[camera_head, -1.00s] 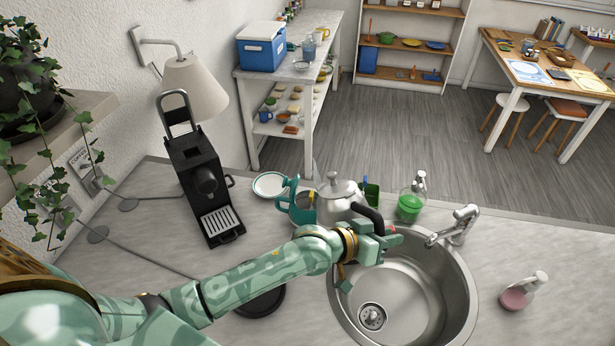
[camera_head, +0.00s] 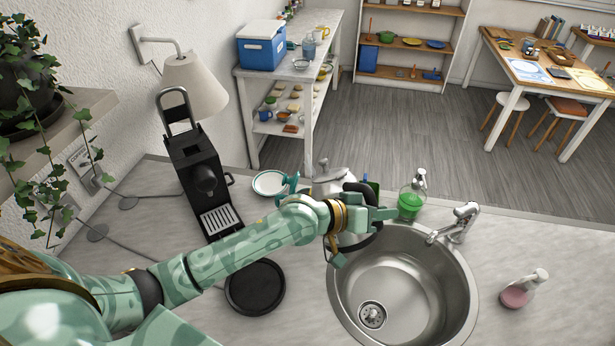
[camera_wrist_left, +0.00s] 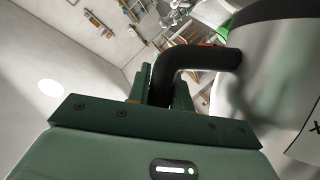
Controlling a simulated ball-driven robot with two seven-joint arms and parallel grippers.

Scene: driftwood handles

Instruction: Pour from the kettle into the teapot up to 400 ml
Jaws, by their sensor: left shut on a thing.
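The metal kettle (camera_head: 332,175) with a black handle is at the back left of the sink, partly behind my left arm. My left gripper (camera_head: 374,216) is shut on the kettle's handle. In the left wrist view, the black handle (camera_wrist_left: 196,58) runs between the fingers and the kettle's grey body (camera_wrist_left: 275,75) is at the right. The kettle looks lifted and leaning left, but its underside and spout are hidden. A teal piece, likely the teapot (camera_head: 284,188), shows just left of the kettle; the rest is behind my arm. The liquid level cannot be seen. My right gripper is not in view.
A round black base (camera_head: 255,287) lies on the counter below my arm. A white plate (camera_head: 268,183), a black coffee machine (camera_head: 205,185) and a green soap bottle (camera_head: 411,201) stand close by. The sink (camera_head: 425,270) and its tap (camera_head: 455,225) are at the right.

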